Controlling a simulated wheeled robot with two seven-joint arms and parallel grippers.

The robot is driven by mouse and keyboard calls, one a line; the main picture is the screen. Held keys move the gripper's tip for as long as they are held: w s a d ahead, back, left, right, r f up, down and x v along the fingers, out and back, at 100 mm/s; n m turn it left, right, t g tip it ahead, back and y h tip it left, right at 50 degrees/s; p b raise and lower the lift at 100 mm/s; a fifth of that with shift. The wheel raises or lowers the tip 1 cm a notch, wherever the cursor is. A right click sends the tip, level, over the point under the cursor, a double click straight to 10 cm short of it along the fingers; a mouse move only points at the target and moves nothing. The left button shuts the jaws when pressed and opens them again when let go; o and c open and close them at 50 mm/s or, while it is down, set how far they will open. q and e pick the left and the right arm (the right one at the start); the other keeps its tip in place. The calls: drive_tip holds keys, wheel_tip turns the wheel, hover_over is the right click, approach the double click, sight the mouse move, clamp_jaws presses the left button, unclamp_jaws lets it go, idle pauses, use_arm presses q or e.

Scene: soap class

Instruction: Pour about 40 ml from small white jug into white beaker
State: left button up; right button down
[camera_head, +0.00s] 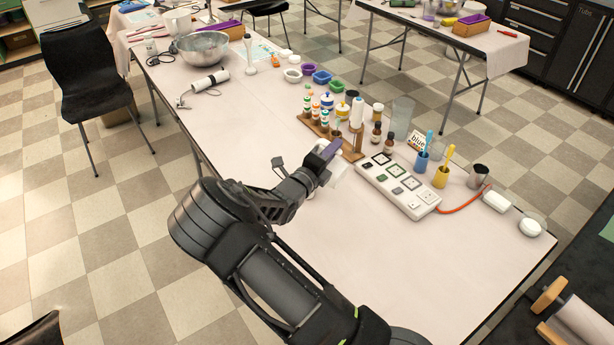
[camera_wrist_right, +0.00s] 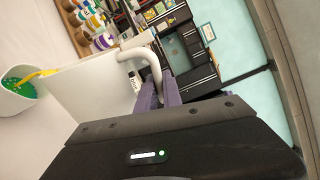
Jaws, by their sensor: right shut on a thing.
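The small white jug (camera_wrist_right: 95,95) is held by its handle in my right gripper (camera_wrist_right: 165,88) in the right wrist view. It is tilted, with its rim toward the white beaker (camera_wrist_right: 14,104), which is cut off at the left edge. Green contents show inside the beaker. A yellow streak runs from the jug's rim to the beaker's mouth; it looks like a stream of liquid. In the head view my right gripper (camera_head: 326,154) is above the table, left of the white panel, with a pale part of the jug (camera_head: 342,166) beside it. I cannot make out the beaker there.
A white panel with square pads (camera_head: 398,187) lies right of the gripper. A wooden rack with bottles (camera_head: 330,137) stands just behind. Blue (camera_head: 421,162) and yellow (camera_head: 440,177) cups stand farther right. The table's (camera_head: 240,130) left part is mostly clear.

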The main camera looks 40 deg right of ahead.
sight(342, 166)
drive_tip(key=shift+w+r, duration=0.1)
drive_tip(key=f+b, duration=0.1)
drive_tip(key=s+f+m+b, duration=0.1)
drive_tip(key=b, duration=0.1)
drive_tip(key=shift+s+d+f, duration=0.15)
drive_tip(key=shift+f, duration=0.05)
drive_tip(key=shift+s+d+f+m+b, duration=0.1)
drive_tip(key=shift+s+d+m+b, duration=0.1)
drive_tip(key=shift+s+m, duration=0.15)
drive_tip(key=shift+s+d+f+m+b, duration=0.1)
drive_tip(key=shift+s+m+b, duration=0.1)
drive_tip(key=shift+s+m, duration=0.25)
drive_tip(key=shift+m, duration=0.2)
drive_tip(key=shift+r, duration=0.1)
